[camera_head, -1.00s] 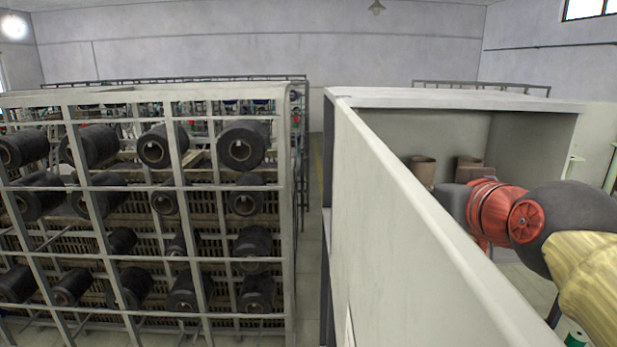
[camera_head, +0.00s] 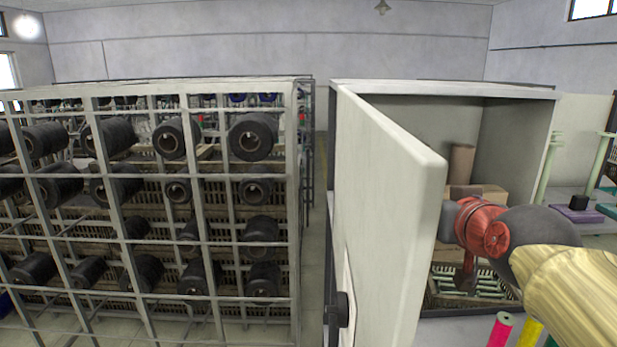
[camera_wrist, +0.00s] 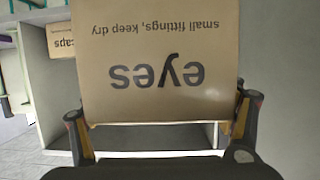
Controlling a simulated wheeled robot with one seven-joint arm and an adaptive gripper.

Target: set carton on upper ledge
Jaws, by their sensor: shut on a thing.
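In the wrist view a tan carton (camera_wrist: 155,60) marked "eyes" and "small fittings, keep dry", its print upside down, fills the upper middle. My gripper (camera_wrist: 162,112) is shut on it, with a dark finger at each side. In the head view my red wrist link is at the front of the open cabinet (camera_head: 445,86); my fingers are hidden there. A tan box (camera_head: 487,193) shows behind the link; I cannot tell if it is the held carton. A second carton (camera_wrist: 62,42) marked "caps" stands in a grey compartment in the wrist view. The upper ledge is not clearly visible.
The cabinet's open white door (camera_head: 385,220) stands left of my arm. A brown cylinder (camera_head: 461,163) stands inside, with a slatted crate (camera_head: 450,285) lower down. A rack of black bobbins (camera_head: 252,137) fills the left, with a narrow aisle between.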

